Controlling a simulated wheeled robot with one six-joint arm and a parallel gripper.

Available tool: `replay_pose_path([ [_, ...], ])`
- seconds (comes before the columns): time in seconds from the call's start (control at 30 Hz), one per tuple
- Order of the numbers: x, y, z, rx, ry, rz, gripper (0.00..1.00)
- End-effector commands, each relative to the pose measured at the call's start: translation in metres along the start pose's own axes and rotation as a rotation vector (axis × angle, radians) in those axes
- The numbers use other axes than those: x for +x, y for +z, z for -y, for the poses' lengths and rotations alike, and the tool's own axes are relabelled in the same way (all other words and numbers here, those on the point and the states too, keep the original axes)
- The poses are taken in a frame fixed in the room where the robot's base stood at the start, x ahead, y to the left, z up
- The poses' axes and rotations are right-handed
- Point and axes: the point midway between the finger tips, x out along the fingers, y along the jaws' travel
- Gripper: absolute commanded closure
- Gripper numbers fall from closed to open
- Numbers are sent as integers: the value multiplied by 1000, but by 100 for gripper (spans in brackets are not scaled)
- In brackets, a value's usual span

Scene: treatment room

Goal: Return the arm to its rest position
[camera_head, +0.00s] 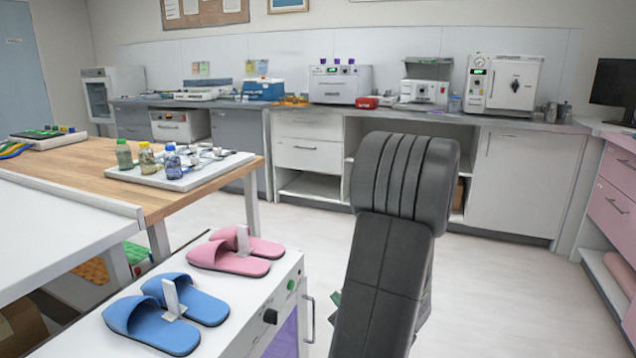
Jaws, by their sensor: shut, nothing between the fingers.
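No object named by the task shows besides the arm itself.
A white cabinet (235,320) at lower left bears blue slippers (150,325) and pink slippers (228,262). Behind it, a wooden table (90,165) holds a white tray (205,178) with bottles. Floor (500,290) is clear at right.

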Motion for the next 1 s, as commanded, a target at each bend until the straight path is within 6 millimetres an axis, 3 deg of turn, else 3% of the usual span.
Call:
replay_pose_path([
  [0.27,9,7,-7,-1,2,1,100],
  [0.6,44,28,-33,-4,1,3,100],
  [0.9,26,19,-19,0,-2,-1,100],
  [1.0,39,29,-29,-1,3,2,100],
])
